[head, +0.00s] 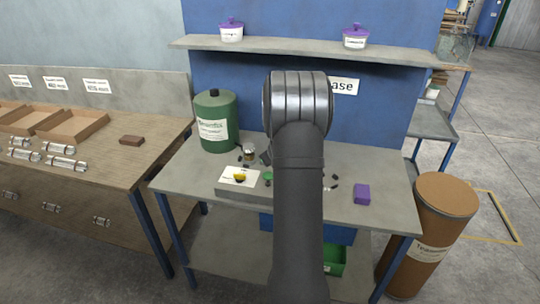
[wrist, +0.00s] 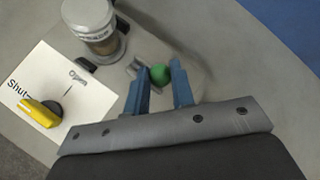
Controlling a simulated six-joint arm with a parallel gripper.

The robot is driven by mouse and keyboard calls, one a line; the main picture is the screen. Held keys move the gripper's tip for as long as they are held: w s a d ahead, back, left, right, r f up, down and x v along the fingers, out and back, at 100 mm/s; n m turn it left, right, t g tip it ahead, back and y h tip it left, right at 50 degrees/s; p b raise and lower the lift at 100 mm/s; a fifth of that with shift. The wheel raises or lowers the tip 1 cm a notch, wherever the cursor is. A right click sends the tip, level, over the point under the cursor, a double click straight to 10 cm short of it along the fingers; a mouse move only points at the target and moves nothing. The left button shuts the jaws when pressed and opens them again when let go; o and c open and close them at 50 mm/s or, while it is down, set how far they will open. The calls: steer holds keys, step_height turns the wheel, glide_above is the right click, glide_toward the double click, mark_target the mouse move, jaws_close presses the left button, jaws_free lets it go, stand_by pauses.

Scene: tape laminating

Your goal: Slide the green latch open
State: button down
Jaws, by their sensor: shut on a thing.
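The green latch shows in the wrist view as a round green knob (wrist: 160,75) beside a small pale metal piece. My gripper (wrist: 160,70) has its two blue fingers on either side of the knob and is shut on it. The fingers partly cover what lies under and around the knob. In the head view a small green knob (head: 267,177) shows just left of my arm, at the grey plate on the bench. My arm hides most of the gripper there.
A white card (wrist: 42,88) marked Open and Shut carries a yellow handle (wrist: 39,112), lying toward Shut. A clear jar (wrist: 96,27) stands close to my fingers. On the bench (head: 385,207) are a green canister (head: 215,138) and a purple box (head: 362,193).

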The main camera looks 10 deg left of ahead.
steer(key=c, duration=1.2)
jaws_free()
steer(key=shift+d, duration=0.15)
steer(key=shift+c, duration=0.2)
steer(key=v, duration=1.7)
steer(key=shift+s, duration=0.1)
steer(key=x, duration=1.7)
steer(key=shift+r, duration=0.1)
